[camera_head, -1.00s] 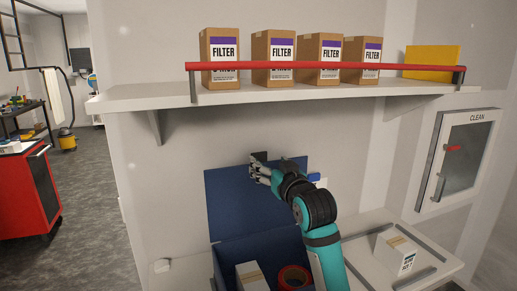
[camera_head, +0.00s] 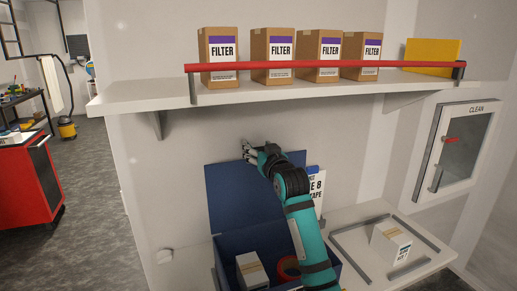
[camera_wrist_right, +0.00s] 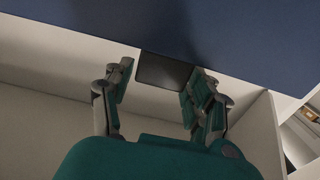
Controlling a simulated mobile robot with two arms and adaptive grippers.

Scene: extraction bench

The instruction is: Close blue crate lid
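The blue crate (camera_head: 226,264) stands on the lower bench with its blue lid (camera_head: 232,198) raised steeply at the back. Inside are a white-and-tan box (camera_head: 251,272) and a red tape roll (camera_head: 288,268), partly behind my right arm. My right gripper (camera_head: 249,150) is at the lid's top edge. In the right wrist view its fingers (camera_wrist_right: 162,80) are spread on both sides of a dark tab (camera_wrist_right: 164,70) at the edge of the blue lid (camera_wrist_right: 225,30). A gap shows on the tab's left; contact on the right is unclear. My left gripper is out of view.
A shelf (camera_head: 300,91) with a red rail (camera_head: 325,66) and several filter boxes (camera_head: 219,58) hangs above the lid. A partly hidden sign (camera_head: 316,190) stands behind my arm. A white box (camera_head: 391,243) sits within grey strips at right.

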